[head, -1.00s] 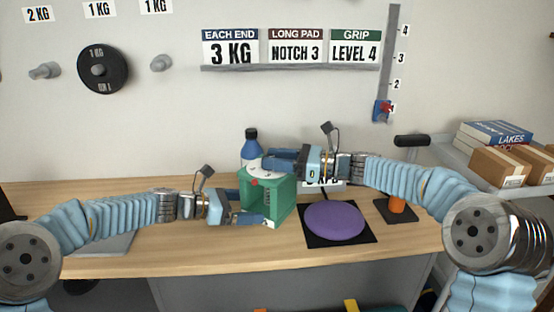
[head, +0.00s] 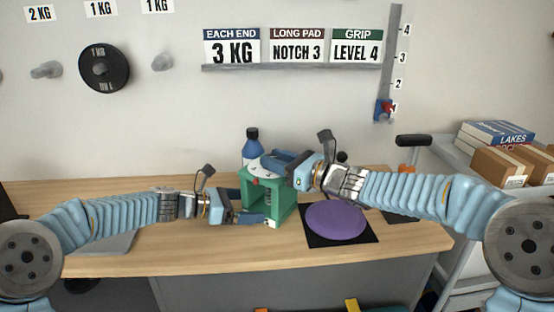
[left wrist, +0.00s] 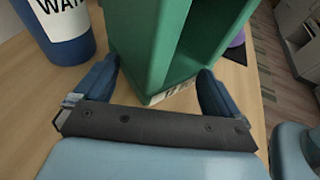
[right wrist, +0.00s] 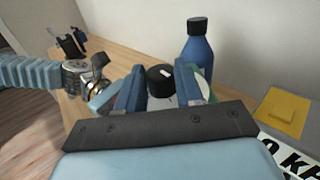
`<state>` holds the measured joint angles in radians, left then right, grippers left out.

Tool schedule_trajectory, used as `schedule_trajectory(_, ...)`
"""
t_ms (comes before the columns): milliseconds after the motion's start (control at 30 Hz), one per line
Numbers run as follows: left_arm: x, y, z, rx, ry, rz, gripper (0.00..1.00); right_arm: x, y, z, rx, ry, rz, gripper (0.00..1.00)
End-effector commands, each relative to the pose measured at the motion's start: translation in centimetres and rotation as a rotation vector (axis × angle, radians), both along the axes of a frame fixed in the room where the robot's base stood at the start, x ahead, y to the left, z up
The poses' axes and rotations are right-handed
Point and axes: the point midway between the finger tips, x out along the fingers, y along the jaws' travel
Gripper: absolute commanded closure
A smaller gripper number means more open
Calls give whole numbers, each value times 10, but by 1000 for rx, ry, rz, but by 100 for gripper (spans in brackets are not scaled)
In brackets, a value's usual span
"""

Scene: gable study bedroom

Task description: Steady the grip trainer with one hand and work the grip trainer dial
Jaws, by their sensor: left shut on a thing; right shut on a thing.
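The grip trainer is a green open frame (head: 288,207) standing upright on the desk, and its green wall fills the top of the left wrist view (left wrist: 145,35). A white dial plate (head: 258,171) lies on its top. A black dial knob with a white mark (right wrist: 160,79) shows in the right wrist view. My left gripper (head: 252,217) is shut on the lower part of the frame, one finger on each side. My right gripper (head: 273,162) is shut on the knob from above, hiding most of it in the head view.
A blue bottle (head: 251,143) stands close behind the trainer. A purple round pad (head: 336,221) on a black mat lies to its right, under my right arm. A wall sign reads GRIP LEVEL 4 (head: 356,46). A trolley with boxes (head: 500,166) stands at the right.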

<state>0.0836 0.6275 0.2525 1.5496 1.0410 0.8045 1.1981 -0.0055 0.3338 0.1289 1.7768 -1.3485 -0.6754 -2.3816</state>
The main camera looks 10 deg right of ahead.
Motion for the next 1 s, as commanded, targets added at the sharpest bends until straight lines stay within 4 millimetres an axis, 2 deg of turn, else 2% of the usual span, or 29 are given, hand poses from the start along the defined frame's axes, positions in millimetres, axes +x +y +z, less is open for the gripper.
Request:
schedule_trajectory(33,-3,-6,-3,1,4,-11,20,-4,5,3,3,-5,-25,94)
schedule_trajectory(433,-3,-6,-3,1,4,-11,19,-7,10,4,4,-9,-236,94)
schedule_trajectory(1000,-2,-6,-3,1,4,-9,19,-8,10,2,-1,-3,-287,94)
